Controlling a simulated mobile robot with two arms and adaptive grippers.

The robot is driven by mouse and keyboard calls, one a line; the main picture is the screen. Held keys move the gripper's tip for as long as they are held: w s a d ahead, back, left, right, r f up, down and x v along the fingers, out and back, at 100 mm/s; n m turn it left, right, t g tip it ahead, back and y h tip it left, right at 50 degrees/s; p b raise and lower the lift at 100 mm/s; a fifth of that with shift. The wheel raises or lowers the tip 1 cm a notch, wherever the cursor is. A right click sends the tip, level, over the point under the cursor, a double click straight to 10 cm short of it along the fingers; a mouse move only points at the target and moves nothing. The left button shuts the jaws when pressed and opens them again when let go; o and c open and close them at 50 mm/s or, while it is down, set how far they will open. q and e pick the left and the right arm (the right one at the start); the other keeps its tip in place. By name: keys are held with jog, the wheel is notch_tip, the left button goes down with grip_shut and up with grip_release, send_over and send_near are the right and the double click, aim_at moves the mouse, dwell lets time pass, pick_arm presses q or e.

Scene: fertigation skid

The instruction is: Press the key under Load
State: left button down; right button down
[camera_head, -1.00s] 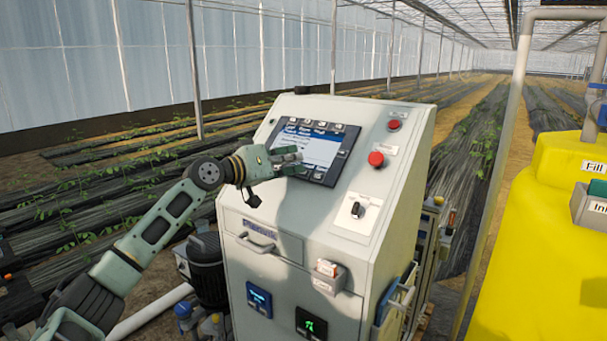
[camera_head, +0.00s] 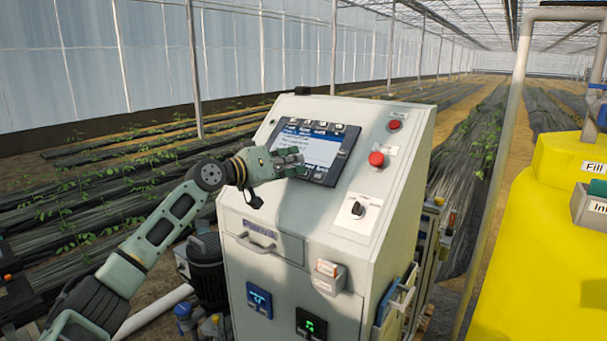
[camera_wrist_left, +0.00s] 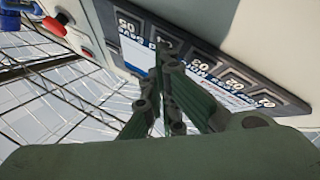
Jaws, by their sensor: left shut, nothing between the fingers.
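The control panel (camera_head: 345,157) is a dark-framed unit on the sloped face of a pale cabinet, with a lit blue and white screen (camera_head: 318,148) and keys around its edges. My left gripper (camera_head: 301,159) is shut and empty at the panel's lower left edge, covering part of it. In the left wrist view the fingertips (camera_wrist_left: 166,48) are close to the panel's row of numbered keys (camera_wrist_left: 232,78), seen upside down; whether they touch a key cannot be told. The word Load is not readable in either view. My right gripper is not in view.
A drawer handle (camera_head: 256,243) juts out below the panel. A yellow tank (camera_head: 540,240) stands at the right.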

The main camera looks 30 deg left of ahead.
pick_arm(q)
jog(key=shift+s, duration=0.1)
jog(key=shift+s+r, duration=0.4)
jog(key=shift+r, duration=0.1)
dwell(0.3)
jog(key=s+r, duration=0.1)
jog(key=r, duration=0.1)
jog(key=s+r+p, duration=0.1)
jog(key=s, duration=0.1)
jog(key=shift+s+a+r, duration=0.15)
jog(key=shift+r, duration=0.2)
dwell(0.7)
